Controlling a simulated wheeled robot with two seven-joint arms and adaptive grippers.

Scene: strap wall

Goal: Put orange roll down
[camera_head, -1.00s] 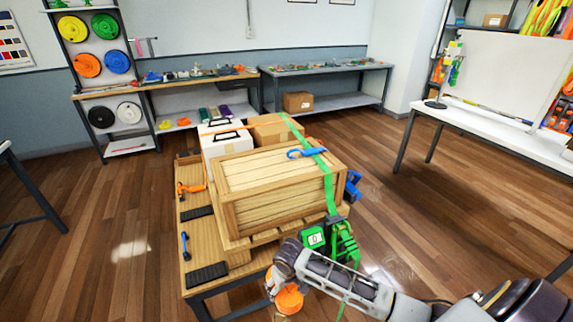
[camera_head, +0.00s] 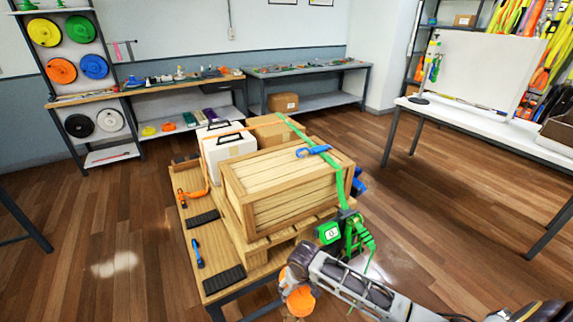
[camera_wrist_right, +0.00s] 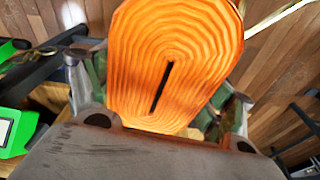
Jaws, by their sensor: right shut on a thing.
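My right gripper (camera_head: 291,288) is shut on the orange roll (camera_head: 299,301), low in the head view, just off the front right corner of the cart. In the right wrist view the orange roll (camera_wrist_right: 195,65) fills the middle between the fingers. It is a flat coil with layered windings and a dark slot at its centre. What lies directly under the roll is hidden. My left gripper is not in view.
The wooden-topped cart (camera_head: 190,232) carries a wooden crate (camera_head: 285,180) with a green strap and green ratchet (camera_head: 330,232). Black pads and a blue tool lie along its left side. A rack (camera_head: 62,70) of coloured rolls and benches stand behind. Open floor surrounds the cart.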

